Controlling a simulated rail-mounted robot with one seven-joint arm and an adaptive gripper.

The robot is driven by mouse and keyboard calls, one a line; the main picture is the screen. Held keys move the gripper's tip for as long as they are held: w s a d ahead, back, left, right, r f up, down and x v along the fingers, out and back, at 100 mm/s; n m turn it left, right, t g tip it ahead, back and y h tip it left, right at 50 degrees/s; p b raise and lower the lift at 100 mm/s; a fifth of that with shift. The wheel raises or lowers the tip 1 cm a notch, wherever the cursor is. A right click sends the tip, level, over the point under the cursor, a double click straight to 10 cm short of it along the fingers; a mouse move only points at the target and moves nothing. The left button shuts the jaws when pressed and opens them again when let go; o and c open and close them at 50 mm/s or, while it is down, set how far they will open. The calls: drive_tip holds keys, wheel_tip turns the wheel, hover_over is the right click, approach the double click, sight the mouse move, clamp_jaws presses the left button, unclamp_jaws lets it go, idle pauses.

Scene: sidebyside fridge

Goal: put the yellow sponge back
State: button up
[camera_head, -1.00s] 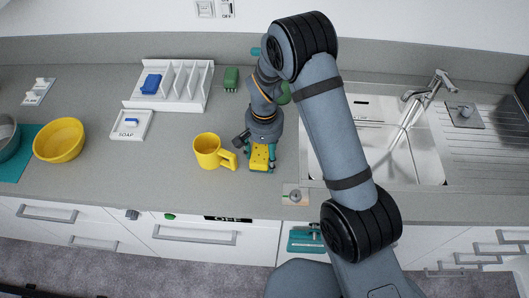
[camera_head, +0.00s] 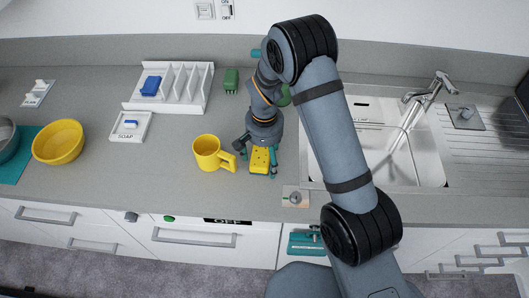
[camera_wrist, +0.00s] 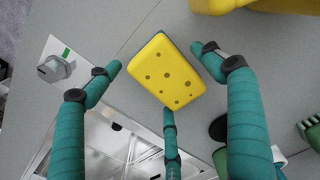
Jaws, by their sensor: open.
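The yellow sponge (camera_head: 259,160), a block with dark spots, lies on the grey counter between the yellow mug and the sink. It also shows in the wrist view (camera_wrist: 162,72). My gripper (camera_head: 261,168) is over the sponge with its teal fingers spread. In the wrist view my gripper (camera_wrist: 155,75) has fingers on either side of the sponge and one near its lower edge, with gaps at the sides. The white rack (camera_head: 172,88) with upright dividers stands at the back left and holds a blue item (camera_head: 151,86).
A yellow mug (camera_head: 207,153) stands close left of the sponge. The soap tray (camera_head: 131,127), yellow bowl (camera_head: 58,142) and sink (camera_head: 386,159) are further off. A small plate with a knob (camera_head: 295,196) sits at the front edge.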

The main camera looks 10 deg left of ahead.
sight(264, 156)
drive_tip(key=shift+r+p, duration=0.25)
drive_tip(key=shift+p, duration=0.15)
drive_tip(key=shift+w+a+r+b, duration=0.1)
drive_tip(key=shift+r+b, duration=0.15)
drive_tip(key=shift+b, duration=0.15)
wheel_tip(264, 156, up, 10)
drive_tip(key=b, duration=0.2)
drive_tip(key=shift+f, duration=0.2)
